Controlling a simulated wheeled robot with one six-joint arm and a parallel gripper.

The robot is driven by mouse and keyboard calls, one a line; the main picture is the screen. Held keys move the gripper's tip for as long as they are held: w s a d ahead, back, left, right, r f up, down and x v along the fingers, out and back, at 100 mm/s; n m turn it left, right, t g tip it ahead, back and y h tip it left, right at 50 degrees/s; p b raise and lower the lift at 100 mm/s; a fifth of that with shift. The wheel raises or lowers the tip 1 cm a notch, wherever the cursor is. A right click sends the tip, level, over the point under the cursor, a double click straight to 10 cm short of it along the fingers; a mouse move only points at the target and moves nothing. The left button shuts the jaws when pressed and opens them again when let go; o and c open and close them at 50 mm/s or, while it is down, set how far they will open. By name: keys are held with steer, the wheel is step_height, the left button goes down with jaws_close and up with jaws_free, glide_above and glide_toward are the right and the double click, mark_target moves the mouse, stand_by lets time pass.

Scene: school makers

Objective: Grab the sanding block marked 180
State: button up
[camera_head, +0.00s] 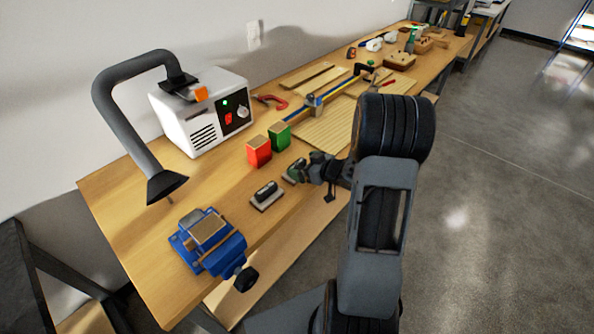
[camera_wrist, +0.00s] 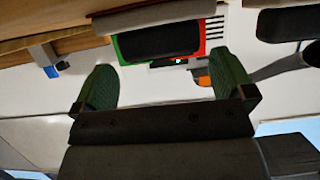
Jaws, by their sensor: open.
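Two sanding blocks with dark handles and grey bases sit on the workbench. One sanding block (camera_head: 266,196) lies in the open, left of my gripper; part of it shows at the upper right of the wrist view (camera_wrist: 290,23). The other (camera_wrist: 155,40) shows ahead of my gripper (camera_wrist: 165,85), across the gap between its green-padded fingers; in the head view the fingers (camera_head: 297,168) largely cover it. I see no readable 180 on either block. My gripper is open and empty. Whether a finger touches the block, I cannot tell.
A red block (camera_head: 259,152) and a green block (camera_head: 280,137) stand just behind. A blue vise (camera_head: 208,242) is at the near left. A white machine (camera_head: 203,110) and dark hose (camera_head: 130,120) stand towards the wall. Wooden boards (camera_head: 325,128) lie further right.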

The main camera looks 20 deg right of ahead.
mark_target(299, 164)
steer(key=shift+x, duration=1.85)
steer(key=c, duration=0.8)
